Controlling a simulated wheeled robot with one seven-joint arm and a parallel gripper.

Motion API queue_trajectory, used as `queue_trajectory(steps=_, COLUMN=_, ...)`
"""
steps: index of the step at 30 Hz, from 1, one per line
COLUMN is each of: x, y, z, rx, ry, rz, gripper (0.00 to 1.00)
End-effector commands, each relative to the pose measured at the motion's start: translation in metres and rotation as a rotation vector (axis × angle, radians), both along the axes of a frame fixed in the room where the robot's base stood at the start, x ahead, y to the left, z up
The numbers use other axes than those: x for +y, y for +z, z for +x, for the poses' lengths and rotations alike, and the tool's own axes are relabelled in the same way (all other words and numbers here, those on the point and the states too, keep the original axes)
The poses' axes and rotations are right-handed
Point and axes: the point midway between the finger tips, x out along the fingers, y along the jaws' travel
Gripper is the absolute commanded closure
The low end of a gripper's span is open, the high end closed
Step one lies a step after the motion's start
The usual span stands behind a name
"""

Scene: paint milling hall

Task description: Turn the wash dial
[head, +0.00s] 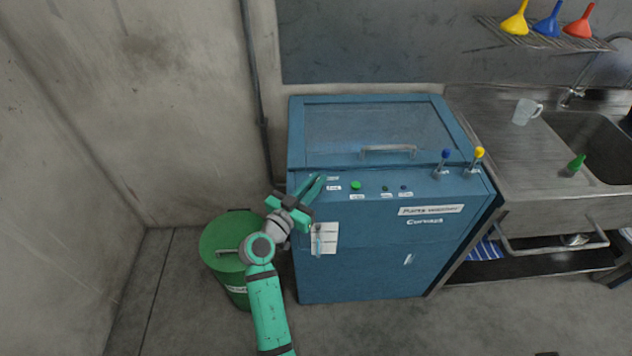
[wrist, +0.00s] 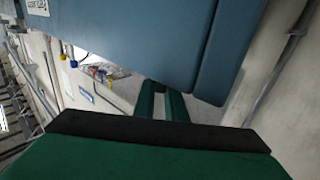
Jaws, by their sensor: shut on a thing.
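The blue washing machine (head: 365,250) stands against the back wall, with a control strip along its upper front edge. My gripper (head: 317,186) is at the left end of that strip, beside small white labels (head: 333,183). Its fingers are close together, shut on the wash dial, which the fingers hide in the head view. In the wrist view my gripper (wrist: 163,100) reaches toward the blue machine body (wrist: 140,40), and I cannot make out the dial there. A green button (head: 355,185) and small dark controls (head: 387,188) sit to the right of my gripper.
The machine's lid has a metal handle (head: 388,149). Blue-topped (head: 445,155) and yellow-topped (head: 479,153) levers stand at its right end. A green drum (head: 229,243) is beside the machine at left, under my arm. A steel sink (head: 540,215) stands at right.

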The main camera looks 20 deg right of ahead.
Motion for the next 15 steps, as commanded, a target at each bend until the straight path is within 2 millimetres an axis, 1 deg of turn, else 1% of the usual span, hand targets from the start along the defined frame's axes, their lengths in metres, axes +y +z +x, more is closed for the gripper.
queue_trajectory(steps=15, x=-0.0024, y=0.0008, z=0.0025, rx=0.001, ry=-0.494, rz=0.002, gripper=1.00)
